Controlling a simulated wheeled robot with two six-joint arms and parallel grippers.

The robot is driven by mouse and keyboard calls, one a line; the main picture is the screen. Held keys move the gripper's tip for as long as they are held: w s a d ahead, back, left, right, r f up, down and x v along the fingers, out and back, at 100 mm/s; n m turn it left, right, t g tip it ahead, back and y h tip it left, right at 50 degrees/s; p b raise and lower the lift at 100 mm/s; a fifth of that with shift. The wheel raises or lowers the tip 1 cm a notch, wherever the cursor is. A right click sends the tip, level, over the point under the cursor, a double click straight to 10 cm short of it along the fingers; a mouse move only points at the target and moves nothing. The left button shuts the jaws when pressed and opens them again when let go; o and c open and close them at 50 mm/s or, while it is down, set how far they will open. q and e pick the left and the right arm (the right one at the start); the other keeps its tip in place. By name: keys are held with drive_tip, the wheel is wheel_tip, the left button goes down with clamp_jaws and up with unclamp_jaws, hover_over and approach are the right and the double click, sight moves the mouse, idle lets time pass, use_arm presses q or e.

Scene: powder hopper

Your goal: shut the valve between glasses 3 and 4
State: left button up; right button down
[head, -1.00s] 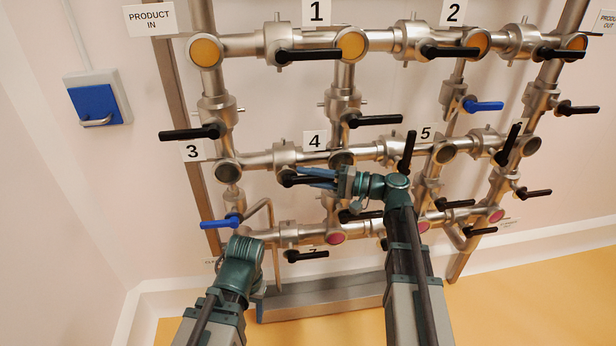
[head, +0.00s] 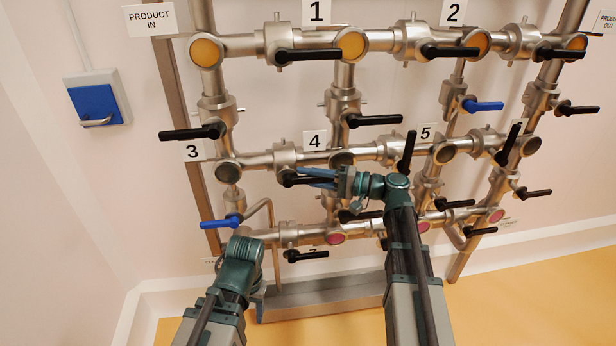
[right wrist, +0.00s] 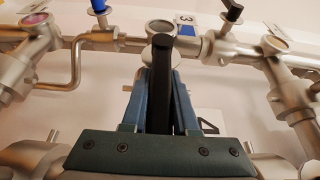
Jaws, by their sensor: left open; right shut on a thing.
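The valve (head: 285,157) sits on the middle pipe between glass 3 (head: 228,172) and glass 4 (head: 342,159). Its black handle (head: 292,181) lies roughly along that pipe. My right gripper (head: 312,178) reaches in from the right and is shut on this handle. In the right wrist view the handle (right wrist: 162,75) stands between the two blue fingers, with its end past their tips. Glass 3 (right wrist: 159,27) shows beyond it.
A blue handle (head: 220,222) is above my left arm. A steel trough (head: 320,297) runs along the wall's foot.

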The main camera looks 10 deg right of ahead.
drive_tip(key=r+h+p, duration=0.1)
drive_tip(key=p, duration=0.3)
drive_tip(key=r+n+g+h+p, duration=0.1)
drive_tip(key=h+p, duration=0.1)
drive_tip(key=p, duration=0.2)
drive_tip(key=r+h+p, duration=0.1)
drive_tip(key=p, duration=0.3)
drive_tip(key=shift+a+r+n+h+p, duration=0.3)
drive_tip(key=h+p, duration=0.2)
drive_tip(key=p, duration=0.1)
drive_tip(key=a+r+n+g+h+p, duration=0.1)
drive_tip(key=h+p, duration=0.1)
drive_tip(key=p, duration=0.2)
drive_tip(key=a+h+p, duration=0.1)
drive_tip(key=h+p, duration=0.1)
drive_tip(key=p, duration=0.2)
drive_tip(key=shift+a+r+n+g+h, duration=0.25)
drive_tip(key=shift+r+n+g+h, duration=0.05)
drive_tip(key=shift+r+n, duration=0.1)
drive_tip(key=shift+a+h+p, duration=0.4)
drive_tip(key=shift+h+p, duration=0.15)
drive_tip(key=shift+h, duration=0.35)
drive_tip(key=shift+a+n+h+p, duration=0.3)
drive_tip(key=shift+a+h+p, duration=0.05)
drive_tip(key=shift+h, duration=0.45)
drive_tip(key=shift+a+h, duration=0.4)
drive_tip(key=shift+h, duration=0.5)
drive_tip(key=shift+a+f+n+h, duration=0.15)
drive_tip(key=shift+n+h, duration=0.15)
drive_tip(key=shift+h, duration=0.2)
